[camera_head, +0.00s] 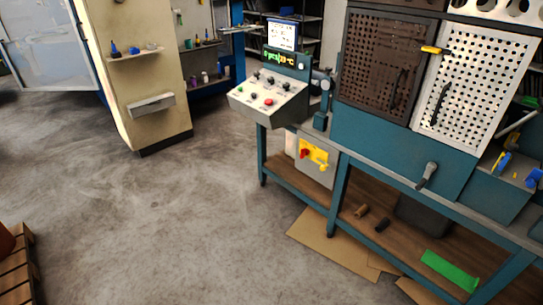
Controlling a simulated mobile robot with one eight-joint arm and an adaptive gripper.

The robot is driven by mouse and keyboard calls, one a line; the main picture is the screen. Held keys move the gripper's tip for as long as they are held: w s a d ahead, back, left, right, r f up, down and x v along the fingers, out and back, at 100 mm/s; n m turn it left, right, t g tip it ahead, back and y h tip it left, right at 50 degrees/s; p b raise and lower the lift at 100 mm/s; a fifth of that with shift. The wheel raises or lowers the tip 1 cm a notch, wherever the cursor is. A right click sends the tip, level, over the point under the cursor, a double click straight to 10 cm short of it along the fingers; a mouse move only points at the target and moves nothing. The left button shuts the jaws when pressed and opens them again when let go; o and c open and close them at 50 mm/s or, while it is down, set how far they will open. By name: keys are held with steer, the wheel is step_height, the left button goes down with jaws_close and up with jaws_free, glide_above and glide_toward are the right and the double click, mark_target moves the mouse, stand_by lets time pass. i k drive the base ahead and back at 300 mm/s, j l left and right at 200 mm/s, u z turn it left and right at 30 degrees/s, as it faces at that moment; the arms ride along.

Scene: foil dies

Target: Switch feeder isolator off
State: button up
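The isolator looks to be the grey box (316,168) with a yellow plate (319,153) mounted low on the teal machine frame, below the control panel. A red knob (305,153) sits at the left of the yellow plate, and a small yellow part hangs at its lower right. The knob's position is too small to read. My gripper is not in view.
A control console (269,102) with buttons and a screen stands above the box. The teal bench (400,140) with perforated doors fills the right. A cream column (128,75) stands at the back left. Cardboard (325,248) lies under the bench. The concrete floor in front is clear.

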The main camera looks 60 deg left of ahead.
mark_target(304, 152)
steer(key=u, duration=1.8)
steer(key=i+j+u, duration=0.1)
steer(key=i+u, duration=0.25)
steer(key=i, duration=0.75)
steer(key=i+l+u, duration=0.15)
steer(key=i+u, duration=0.2)
steer(key=i, duration=0.7)
